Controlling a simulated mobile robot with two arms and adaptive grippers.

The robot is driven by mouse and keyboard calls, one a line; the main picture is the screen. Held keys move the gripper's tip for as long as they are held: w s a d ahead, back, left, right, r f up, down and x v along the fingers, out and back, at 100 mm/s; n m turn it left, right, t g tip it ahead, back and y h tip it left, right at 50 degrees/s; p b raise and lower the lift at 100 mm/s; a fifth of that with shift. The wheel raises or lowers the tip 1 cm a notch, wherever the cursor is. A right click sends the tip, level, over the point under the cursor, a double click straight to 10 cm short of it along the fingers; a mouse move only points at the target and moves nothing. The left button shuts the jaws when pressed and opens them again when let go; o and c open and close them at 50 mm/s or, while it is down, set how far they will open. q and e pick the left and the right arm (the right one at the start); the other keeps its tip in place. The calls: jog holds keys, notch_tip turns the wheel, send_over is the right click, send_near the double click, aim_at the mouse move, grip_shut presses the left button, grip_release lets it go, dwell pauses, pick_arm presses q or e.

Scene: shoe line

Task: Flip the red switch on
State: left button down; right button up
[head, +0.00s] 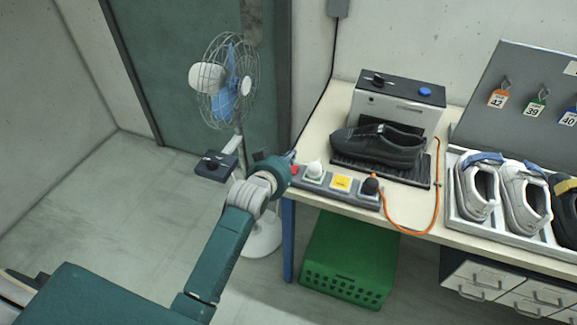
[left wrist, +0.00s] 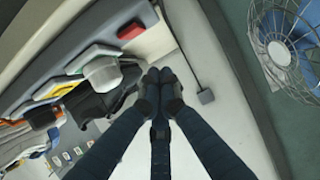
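The red switch (head: 294,170) is at the left end of a grey power strip (head: 322,184) on the front left corner of the table. I cannot tell the switch's position. My right gripper is not in view.
A white plug (head: 314,170) and a black plug (head: 370,185) with an orange cable sit in the strip. A black shoe (head: 380,146) rests on a machine behind. A fan (head: 226,80) stands left of the table, and a green crate (head: 348,260) is below it.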

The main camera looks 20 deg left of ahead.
aim_at(293, 169)
pick_arm(q)
jog(key=shift+s+f, duration=0.3)
jog(key=shift+f, duration=0.65)
jog(key=shift+s+f, duration=0.25)
jog(key=shift+f, duration=0.65)
jog(key=shift+f, duration=0.3)
jog(key=f+t+b, duration=0.1)
jog(key=b, duration=0.1)
jog(key=t+b, duration=0.1)
jog(key=b, duration=0.2)
jog(key=shift+s+f, duration=0.3)
jog(key=shift+f, duration=0.1)
jog(key=shift+s+t+b, duration=0.15)
jog(key=shift+t+b, duration=0.25)
jog(key=shift+b, duration=0.2)
jog(key=shift+r+p, duration=0.1)
jog(key=shift+p, duration=0.25)
jog(key=shift+s, duration=0.15)
jog(key=shift+f, duration=0.2)
